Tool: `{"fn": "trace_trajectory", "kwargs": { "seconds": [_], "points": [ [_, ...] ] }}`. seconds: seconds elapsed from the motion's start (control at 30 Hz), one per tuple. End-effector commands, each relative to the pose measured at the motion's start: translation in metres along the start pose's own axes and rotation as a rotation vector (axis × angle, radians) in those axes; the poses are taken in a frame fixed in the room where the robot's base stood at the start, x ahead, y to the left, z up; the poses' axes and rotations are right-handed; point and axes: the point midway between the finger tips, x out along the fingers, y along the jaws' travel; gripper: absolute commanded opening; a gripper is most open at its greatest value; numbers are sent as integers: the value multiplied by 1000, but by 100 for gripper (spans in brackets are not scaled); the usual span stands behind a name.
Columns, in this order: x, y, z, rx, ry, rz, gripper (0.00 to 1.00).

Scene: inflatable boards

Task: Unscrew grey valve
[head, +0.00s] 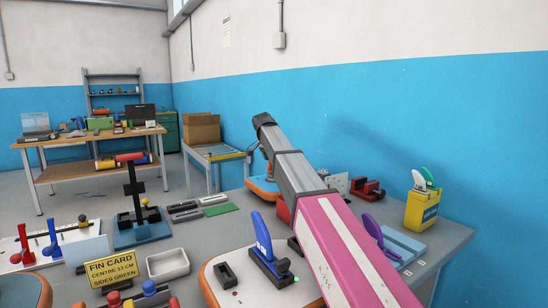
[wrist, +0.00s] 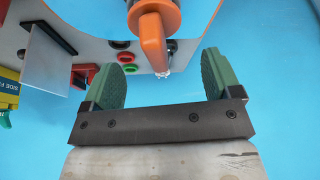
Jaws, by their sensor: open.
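My gripper (wrist: 162,62) is open and empty in the wrist view, its two green pads wide apart. An orange handle-like part (wrist: 154,38) reaches down from the top of that view, its tip between the pads without visible contact. A small dark fitting (wrist: 171,46) shows partly behind the orange tip. I cannot make out for sure which part is the grey valve. In the head view my arm hides the gripper's surroundings.
In the head view, an orange-edged board (head: 262,186) stands behind my arm. A yellow box (head: 421,210), a white tray (head: 168,265) and a fin card (head: 111,268) stand on the grey table (head: 225,225).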

Motion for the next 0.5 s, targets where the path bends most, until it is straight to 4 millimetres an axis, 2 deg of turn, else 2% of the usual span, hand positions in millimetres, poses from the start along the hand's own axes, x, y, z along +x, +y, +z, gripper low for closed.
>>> {"fn": "trace_trajectory", "kwargs": {
  "seconds": [0.5],
  "points": [
    [20, 0, 9, 0, 0, -1, 84]
  ]
}}
